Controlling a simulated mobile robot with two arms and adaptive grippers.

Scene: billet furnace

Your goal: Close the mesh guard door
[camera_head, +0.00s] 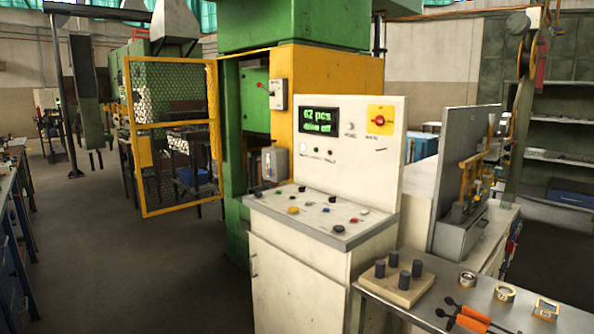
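The mesh guard door (173,135) has a yellow frame with dark wire mesh and stands swung open at the left of the green and yellow press (325,85). Its right edge meets the press by the opening (256,110), and its free edge reaches out to the left. The opening behind it is uncovered and shows green and grey parts inside. Neither of my grippers shows in the head view.
A white control console (320,220) with a lit green display stands right of the opening. A steel table (430,295) with a pegged wooden block and orange-handled tools is at the lower right. Benches (15,240) line the left edge. The floor (140,270) before the door is clear.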

